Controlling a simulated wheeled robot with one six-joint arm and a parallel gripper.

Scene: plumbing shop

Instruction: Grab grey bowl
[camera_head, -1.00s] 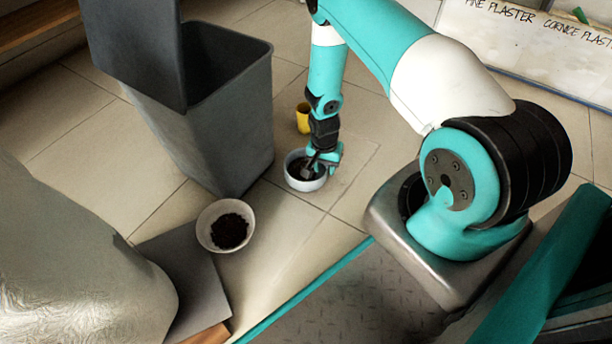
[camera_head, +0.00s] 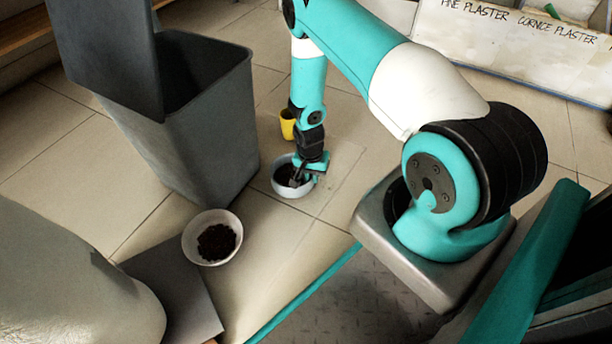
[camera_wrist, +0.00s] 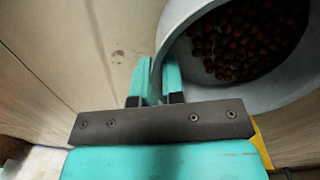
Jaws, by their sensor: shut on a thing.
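The grey bowl (camera_head: 284,188) stands on the tiled floor in the head view, right of the grey bin. It holds many small dark reddish-brown round pieces, seen in the wrist view, where the bowl (camera_wrist: 176,32) fills the upper right. My gripper (camera_head: 304,180) is at the bowl's right side. In the wrist view my gripper (camera_wrist: 160,75) is shut on the bowl's wall, one teal finger outside and one inside. The bowl looks about upright. The head view does not clearly show whether its base touches the floor.
A tall grey bin (camera_head: 205,125) with its lid up stands left of the bowl. A pale bowl (camera_head: 190,242) with dark contents is in front, near a dark flat board (camera_head: 165,285). A yellow cup (camera_head: 287,125) stands just behind. Floor right of the bowl is clear.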

